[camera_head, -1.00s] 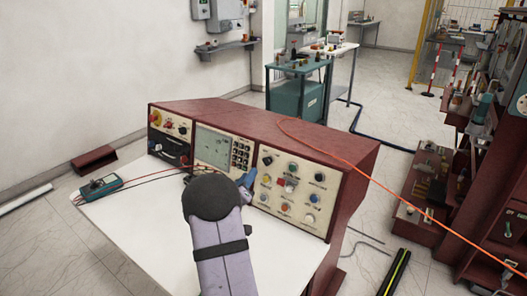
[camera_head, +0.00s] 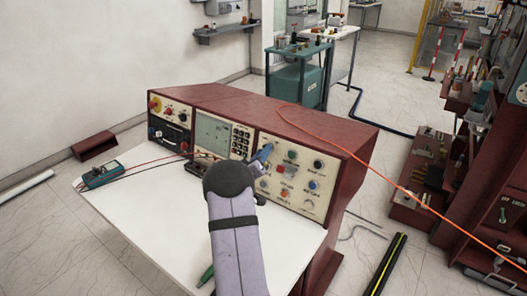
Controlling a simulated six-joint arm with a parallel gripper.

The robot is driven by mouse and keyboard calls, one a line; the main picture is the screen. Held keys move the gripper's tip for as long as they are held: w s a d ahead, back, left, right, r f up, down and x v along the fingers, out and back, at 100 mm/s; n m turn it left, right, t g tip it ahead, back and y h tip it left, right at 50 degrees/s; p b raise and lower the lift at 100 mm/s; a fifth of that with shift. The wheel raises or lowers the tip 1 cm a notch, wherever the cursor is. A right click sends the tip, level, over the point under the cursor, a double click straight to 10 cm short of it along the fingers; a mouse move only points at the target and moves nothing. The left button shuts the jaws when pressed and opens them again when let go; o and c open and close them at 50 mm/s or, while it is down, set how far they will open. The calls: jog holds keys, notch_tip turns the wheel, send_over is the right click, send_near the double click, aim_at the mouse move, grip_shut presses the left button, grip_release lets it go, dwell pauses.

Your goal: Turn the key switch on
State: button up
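The white table top (camera_head: 130,215) is mostly clear in front of the console. A teal multimeter (camera_head: 100,177) with red and black leads lies at its left. A green-handled item (camera_head: 206,274) lies near my arm. An orange cable (camera_head: 385,178) runs over the console's right side.

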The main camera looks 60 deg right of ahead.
jog(key=shift+d, duration=0.4)
grip_shut()
jog(key=shift+w+f+m+b, duration=0.1)
jog(key=shift+f+m+b, duration=0.05)
jog(key=shift+m+b, duration=0.3)
jog(key=m+g+b, duration=0.2)
jog(key=m+b, duration=0.1)
jog(key=m, duration=0.4)
jog(key=m+g+b, duration=0.3)
jog(key=m+b, duration=0.1)
jog(key=m, duration=0.3)
jog(key=w+m+g+b, duration=0.1)
jog(key=m+g+b, duration=0.2)
jog(key=m, duration=0.4)
jog(key=shift+m+b, duration=0.3)
jog(key=shift+m, duration=0.05)
